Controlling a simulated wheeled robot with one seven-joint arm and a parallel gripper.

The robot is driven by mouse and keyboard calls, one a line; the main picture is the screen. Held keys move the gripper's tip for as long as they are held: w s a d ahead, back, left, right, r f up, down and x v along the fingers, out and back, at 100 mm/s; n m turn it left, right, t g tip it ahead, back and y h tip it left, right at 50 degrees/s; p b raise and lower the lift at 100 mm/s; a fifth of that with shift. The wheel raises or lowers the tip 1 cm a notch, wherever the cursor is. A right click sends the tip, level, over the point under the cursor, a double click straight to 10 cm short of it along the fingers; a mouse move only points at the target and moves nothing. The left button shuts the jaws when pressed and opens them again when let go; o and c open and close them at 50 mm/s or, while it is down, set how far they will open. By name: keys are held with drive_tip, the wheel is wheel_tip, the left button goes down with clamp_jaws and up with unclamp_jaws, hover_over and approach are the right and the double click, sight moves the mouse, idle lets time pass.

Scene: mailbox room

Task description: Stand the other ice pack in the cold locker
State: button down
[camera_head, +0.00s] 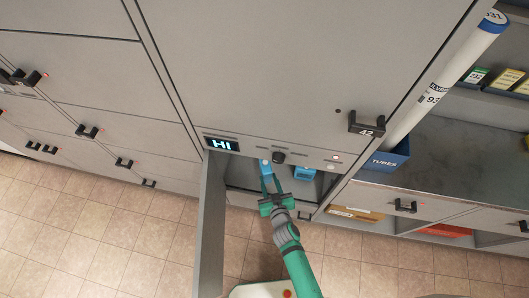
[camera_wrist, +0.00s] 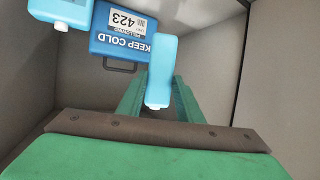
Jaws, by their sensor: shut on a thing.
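My gripper (camera_head: 269,184) reaches down into the open cold locker (camera_head: 240,174) below the display that reads HI. It is shut on a light blue ice pack (camera_wrist: 162,68), whose white cap points toward the palm in the wrist view; the pack also shows in the head view (camera_head: 265,167). A second light blue ice pack (camera_wrist: 60,10) with a white cap is at the upper left of the wrist view. Between them is a blue box (camera_wrist: 124,32) labelled KEEP COLD 423; it also shows in the head view (camera_head: 305,173). Whether the held pack touches the locker floor is unclear.
The locker's open door (camera_head: 211,225) stands along the left of my arm. Grey locker walls are close on both sides in the wrist view. To the right, a blue TUBES holder (camera_head: 388,160) carries a long white tube (camera_head: 440,88). Tiled floor (camera_head: 110,240) is clear at left.

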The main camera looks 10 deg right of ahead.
drive_tip(key=shift+w+a+f, duration=1.3)
drive_tip(key=shift+w+f, duration=0.4)
drive_tip(key=shift+f, duration=0.35)
drive_tip(key=shift+w+a+f, duration=1.25)
drive_tip(key=shift+w+f, duration=0.45)
drive_tip(key=shift+f, duration=0.35)
drive_tip(key=shift+w+a+f, duration=1.3)
drive_tip(key=shift+w+f, duration=0.4)
drive_tip(key=shift+f, duration=0.35)
drive_tip(key=shift+f, duration=0.1)
drive_tip(key=c, duration=1.2)
unclamp_jaws()
drive_tip(key=shift+f, duration=0.1)
